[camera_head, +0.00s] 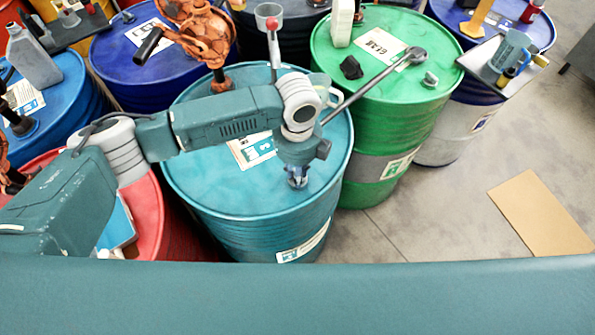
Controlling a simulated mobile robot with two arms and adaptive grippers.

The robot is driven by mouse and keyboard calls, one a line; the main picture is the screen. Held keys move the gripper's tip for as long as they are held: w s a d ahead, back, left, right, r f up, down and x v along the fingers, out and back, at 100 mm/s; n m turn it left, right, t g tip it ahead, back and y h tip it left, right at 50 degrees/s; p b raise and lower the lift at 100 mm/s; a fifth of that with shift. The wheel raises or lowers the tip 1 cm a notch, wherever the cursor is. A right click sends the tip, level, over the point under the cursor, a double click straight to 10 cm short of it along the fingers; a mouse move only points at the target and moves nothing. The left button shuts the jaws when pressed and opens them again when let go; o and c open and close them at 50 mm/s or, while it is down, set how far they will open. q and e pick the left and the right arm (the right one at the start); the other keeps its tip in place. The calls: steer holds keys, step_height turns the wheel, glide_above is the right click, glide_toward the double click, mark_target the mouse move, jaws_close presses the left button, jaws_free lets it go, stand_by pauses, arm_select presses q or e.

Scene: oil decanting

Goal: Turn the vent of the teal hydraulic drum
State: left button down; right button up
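The teal hydraulic drum (220,195) stands upright in the middle, with a white label (255,150) on its lid and another low on its side. My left arm reaches in from the left across the lid. My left gripper (297,184) points down over the right front part of the lid, very close to it. The fingers are small and seen from above, so I cannot tell whether they are open or shut. The vent is not clearly visible; the gripper may be covering it. My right gripper is not in view.
A green drum (365,112) stands close at the right, with a long-handled tool (375,85) on it. An orange hand pump (205,38) rises behind the teal drum. A red drum (150,205) is at the left. Cardboard (540,215) lies on the open floor.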

arm_select(q)
steer(key=shift+r, duration=0.1)
steer(key=c, duration=1.5)
jaws_free()
steer(key=shift+c, duration=0.2)
steer(key=shift+r, duration=0.2)
step_height(320, 180, up, 12)
steer(key=shift+f, duration=0.2)
